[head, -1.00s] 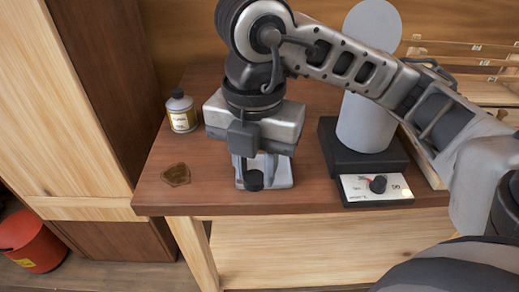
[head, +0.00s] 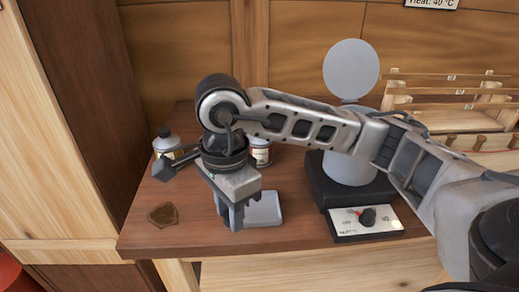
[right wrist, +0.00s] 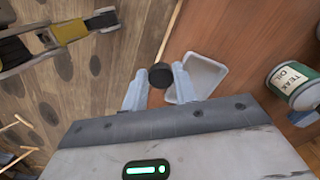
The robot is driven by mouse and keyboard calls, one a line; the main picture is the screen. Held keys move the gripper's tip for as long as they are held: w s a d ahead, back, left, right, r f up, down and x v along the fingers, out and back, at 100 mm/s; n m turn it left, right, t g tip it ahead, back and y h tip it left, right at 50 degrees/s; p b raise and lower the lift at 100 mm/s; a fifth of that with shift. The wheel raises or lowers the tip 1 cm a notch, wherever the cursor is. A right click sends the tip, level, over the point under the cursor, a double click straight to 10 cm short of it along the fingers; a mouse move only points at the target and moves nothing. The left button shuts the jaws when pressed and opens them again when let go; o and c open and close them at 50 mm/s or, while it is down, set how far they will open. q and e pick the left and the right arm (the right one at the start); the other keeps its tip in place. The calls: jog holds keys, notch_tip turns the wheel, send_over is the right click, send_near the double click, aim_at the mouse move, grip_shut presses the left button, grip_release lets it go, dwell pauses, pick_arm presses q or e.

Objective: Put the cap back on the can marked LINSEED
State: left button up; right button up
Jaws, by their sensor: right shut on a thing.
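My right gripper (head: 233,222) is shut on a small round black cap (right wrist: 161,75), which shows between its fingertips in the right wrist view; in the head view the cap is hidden. The gripper is over the table beside a shallow pale grey tray (head: 263,210), also in the right wrist view (right wrist: 208,76). A can with a dark cap (head: 167,145) stands at the table's left; its label is unreadable. Another can (head: 260,153) stands behind my arm, partly hidden. A green can in the right wrist view (right wrist: 293,86) reads TEAK OIL. I cannot read LINSEED anywhere. My left gripper is not in view.
A dark brown badge-shaped patch (head: 163,215) lies at the table's front left. A black base (head: 322,188) with a grey cylinder (head: 350,170) and a control panel with knob (head: 366,219) stands right. A wooden rack (head: 450,104) is behind it.

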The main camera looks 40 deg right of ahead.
jog(key=n, duration=0.2)
jog(key=f+n, duration=0.1)
jog(key=n, duration=0.1)
jog(key=w+n, duration=0.1)
jog(key=shift+d+f+n, duration=0.15)
jog(key=shift+n, duration=0.25)
jog(key=n, duration=0.3)
jog(key=shift+w+d+f, duration=0.1)
jog(key=shift+w+f, duration=0.05)
jog(key=shift+f, duration=0.2)
jog(key=n, duration=0.3)
jog(key=f+n, duration=0.1)
jog(key=shift+w+d, duration=0.15)
jog(key=shift+w, duration=0.15)
jog(key=n, duration=0.3)
jog(key=f+n, duration=0.1)
jog(key=shift+w+d+n, duration=0.15)
jog(key=shift+w+n, duration=0.1)
jog(key=shift+n, duration=0.15)
